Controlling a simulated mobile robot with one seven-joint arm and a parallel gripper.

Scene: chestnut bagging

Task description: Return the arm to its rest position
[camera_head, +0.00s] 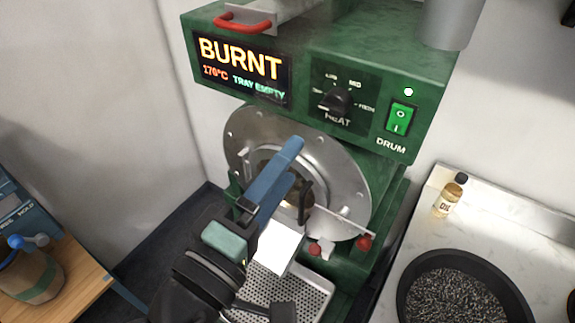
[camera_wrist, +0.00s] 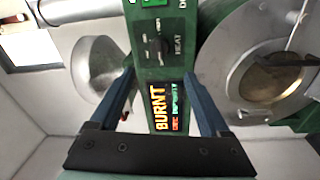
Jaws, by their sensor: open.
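My gripper (camera_head: 285,165) is in front of the green roaster (camera_head: 300,110), with my arm reaching up from the bottom of the head view. In the wrist view my gripper (camera_wrist: 160,95) has its two blue fingers spread apart with nothing between them. The roaster's display (camera_head: 241,67) reads BURNT, 170°C and TRAY EMPTY. The display also shows between the fingers in the wrist view (camera_wrist: 166,108). The round steel drum front (camera_head: 335,180) is partly hidden behind my gripper.
A perforated tray (camera_head: 312,292) sits below the drum. At right, a pale counter (camera_head: 500,215) holds a small oil bottle (camera_head: 449,196) and a black pan (camera_head: 408,284) of dark grains. At left, a wooden table (camera_head: 85,278) holds a brown container (camera_head: 42,280). A wall stands behind.

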